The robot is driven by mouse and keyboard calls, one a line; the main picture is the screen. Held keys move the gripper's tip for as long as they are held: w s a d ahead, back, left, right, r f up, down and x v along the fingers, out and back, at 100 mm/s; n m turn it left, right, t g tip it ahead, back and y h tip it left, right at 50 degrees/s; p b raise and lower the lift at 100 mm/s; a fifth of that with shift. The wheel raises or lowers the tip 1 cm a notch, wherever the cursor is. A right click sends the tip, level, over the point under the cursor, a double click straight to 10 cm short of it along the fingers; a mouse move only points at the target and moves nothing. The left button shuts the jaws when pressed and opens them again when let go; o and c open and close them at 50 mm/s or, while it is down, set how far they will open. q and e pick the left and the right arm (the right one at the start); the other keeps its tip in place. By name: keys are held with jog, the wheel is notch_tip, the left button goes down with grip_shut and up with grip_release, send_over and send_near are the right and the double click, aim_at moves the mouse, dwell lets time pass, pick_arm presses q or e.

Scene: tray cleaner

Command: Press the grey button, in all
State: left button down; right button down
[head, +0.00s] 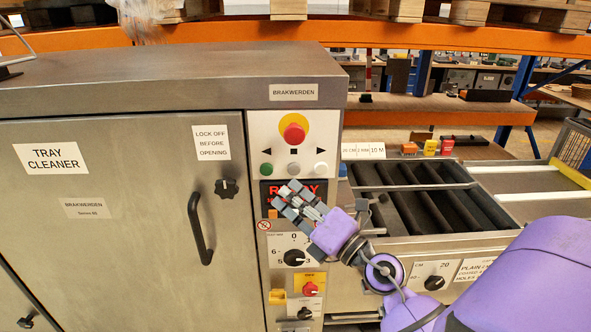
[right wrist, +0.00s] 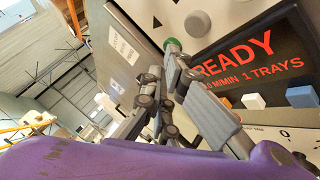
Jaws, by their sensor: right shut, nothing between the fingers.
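The grey button (head: 294,169) is the middle one in the row under the red emergency stop, between the green button (head: 266,169) and a pale button (head: 321,168). In the right wrist view the grey button (right wrist: 197,24) is near the top, right of the green one (right wrist: 172,45). My right gripper (head: 284,197) is shut and empty, in front of the display (head: 306,188), below the grey button in the head view. In the right wrist view its fingertips (right wrist: 176,68) appear just below the green button, apart from the grey one. My left gripper is not in view.
The red emergency stop (head: 294,133) is above the row. The display reads READY in red; orange (right wrist: 223,100), white (right wrist: 254,101) and blue (right wrist: 301,96) keys sit below it. A dial (head: 294,257) and a red-yellow switch (head: 310,289) are lower. A door handle (head: 201,230) protrudes left.

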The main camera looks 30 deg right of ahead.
jog(key=shift+s+a, duration=0.3)
jog(key=shift+s, duration=0.2)
jog(key=shift+s+a, duration=0.3)
jog(key=shift+s, duration=0.2)
